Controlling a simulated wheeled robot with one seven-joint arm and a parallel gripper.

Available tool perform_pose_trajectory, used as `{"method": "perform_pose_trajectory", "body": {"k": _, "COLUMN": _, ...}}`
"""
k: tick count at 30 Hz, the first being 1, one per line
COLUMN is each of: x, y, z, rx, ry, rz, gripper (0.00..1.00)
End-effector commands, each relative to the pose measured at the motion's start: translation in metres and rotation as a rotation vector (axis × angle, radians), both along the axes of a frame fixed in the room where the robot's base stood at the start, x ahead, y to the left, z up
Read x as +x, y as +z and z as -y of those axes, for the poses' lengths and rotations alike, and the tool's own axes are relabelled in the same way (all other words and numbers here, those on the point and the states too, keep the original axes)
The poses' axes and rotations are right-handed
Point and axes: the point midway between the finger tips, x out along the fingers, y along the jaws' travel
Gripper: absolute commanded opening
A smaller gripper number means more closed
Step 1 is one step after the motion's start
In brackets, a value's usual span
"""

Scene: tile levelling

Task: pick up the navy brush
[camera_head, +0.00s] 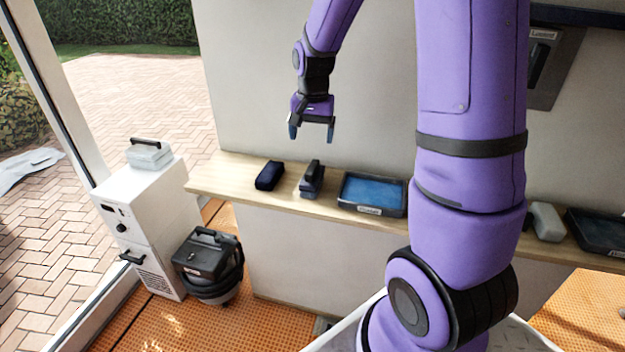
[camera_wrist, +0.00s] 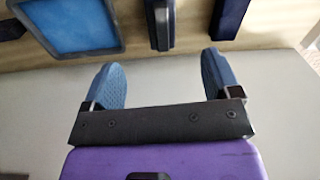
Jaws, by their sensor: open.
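The navy brush (camera_head: 269,176) is a small dark block lying on the wooden ledge, at the left of the row of things there. In the wrist view it shows at the top right (camera_wrist: 229,18), partly cut off by the frame edge. My gripper (camera_head: 311,133) hangs above the ledge with its two blue fingers apart and nothing between them. It is above and a little to the right of the brush in the head view. In the wrist view the fingers (camera_wrist: 162,68) are apart from everything on the ledge.
A dark tray with a blue inside (camera_head: 372,210) lies further right on the wooden ledge (camera_head: 228,176). A wall rises behind the ledge. A white cabinet (camera_head: 140,205) stands at the left.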

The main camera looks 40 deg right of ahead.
Motion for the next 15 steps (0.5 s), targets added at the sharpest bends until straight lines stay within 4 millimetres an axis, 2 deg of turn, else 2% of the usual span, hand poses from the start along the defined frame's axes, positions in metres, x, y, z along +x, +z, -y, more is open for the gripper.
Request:
{"method": "perform_pose_trajectory", "body": {"k": 1, "x": 0.005, "y": -0.014, "z": 0.006, "rx": 0.005, "ry": -0.029, "rz": -0.02, "gripper": 0.83}}
{"method": "perform_pose_trajectory", "body": {"k": 4, "x": 0.013, "y": -0.033, "z": 0.015, "rx": 0.009, "ry": -0.073, "rz": -0.039, "gripper": 0.83}}
{"method": "perform_pose_trajectory", "body": {"k": 11, "x": 0.018, "y": -0.055, "z": 0.022, "rx": 0.012, "ry": -0.113, "rz": -0.059, "gripper": 0.83}}
{"method": "perform_pose_trajectory", "body": {"k": 15, "x": 0.018, "y": -0.074, "z": 0.022, "rx": 0.013, "ry": -0.114, "rz": -0.06, "gripper": 0.83}}
